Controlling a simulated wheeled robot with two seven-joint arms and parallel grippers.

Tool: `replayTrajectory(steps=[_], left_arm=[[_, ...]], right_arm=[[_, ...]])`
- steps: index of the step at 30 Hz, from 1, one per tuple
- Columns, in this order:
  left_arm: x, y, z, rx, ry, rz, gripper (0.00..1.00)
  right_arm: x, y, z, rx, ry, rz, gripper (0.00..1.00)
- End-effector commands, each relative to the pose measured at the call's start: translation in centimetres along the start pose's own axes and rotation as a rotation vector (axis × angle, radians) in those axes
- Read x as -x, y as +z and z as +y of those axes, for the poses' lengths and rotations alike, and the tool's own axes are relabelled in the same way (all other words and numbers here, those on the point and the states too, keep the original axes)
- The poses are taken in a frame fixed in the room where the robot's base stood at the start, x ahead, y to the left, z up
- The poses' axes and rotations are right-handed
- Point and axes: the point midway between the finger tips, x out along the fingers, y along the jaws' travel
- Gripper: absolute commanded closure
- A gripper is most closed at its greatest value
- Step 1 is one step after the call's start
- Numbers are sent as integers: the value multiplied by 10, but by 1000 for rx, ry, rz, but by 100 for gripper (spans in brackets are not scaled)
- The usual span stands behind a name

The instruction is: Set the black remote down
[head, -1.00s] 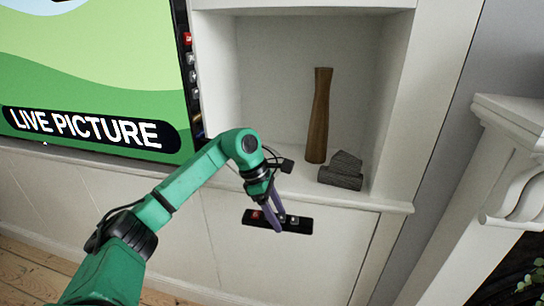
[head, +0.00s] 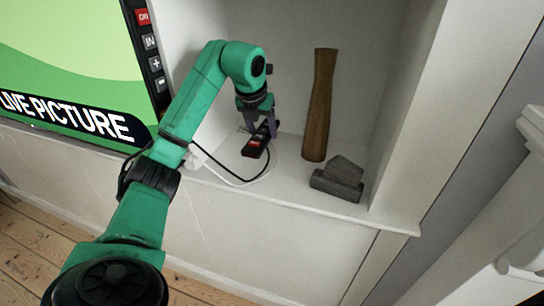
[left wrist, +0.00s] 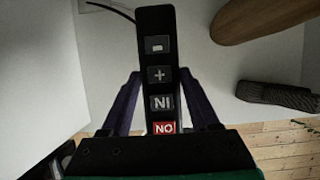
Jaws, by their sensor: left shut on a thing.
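The black remote (head: 252,148) is in the alcove, at or just above the white shelf (head: 285,180); I cannot tell whether it touches. It has a red button and several grey ones. My left gripper (head: 259,130) comes from above and is shut on the remote. In the left wrist view the remote (left wrist: 157,75) stands lengthwise between the two purple fingers (left wrist: 160,110), its red button nearest the gripper. My right gripper is not in view.
A tall brown wooden vase (head: 318,105) and a dark grey stone-like block (head: 338,178) stand on the shelf right of the remote. Cables (head: 225,178) lie at the shelf's left. A television (head: 75,70) stands at the left. Shelf front between is clear.

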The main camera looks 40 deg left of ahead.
Motion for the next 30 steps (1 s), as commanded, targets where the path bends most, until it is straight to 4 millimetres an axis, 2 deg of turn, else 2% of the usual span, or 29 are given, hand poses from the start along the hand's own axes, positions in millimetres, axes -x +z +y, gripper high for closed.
replayTrajectory(steps=[1,3,12,22,23,24,25,30], left_arm=[[-15,-7,0,1,4,8,100],[-30,-14,0,-1,3,8,100],[-80,-35,-1,-4,-2,6,100],[-87,-37,0,-5,-1,3,100],[-87,-37,0,-5,-1,4,34],[-86,-37,0,-5,-1,3,19],[-86,-37,0,-5,-1,4,8],[-86,-37,0,-5,-2,3,8]], right_arm=[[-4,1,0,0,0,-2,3],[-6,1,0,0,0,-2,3],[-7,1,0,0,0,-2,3],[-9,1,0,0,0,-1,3],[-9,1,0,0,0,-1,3],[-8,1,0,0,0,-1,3],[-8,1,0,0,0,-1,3],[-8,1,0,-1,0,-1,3]])
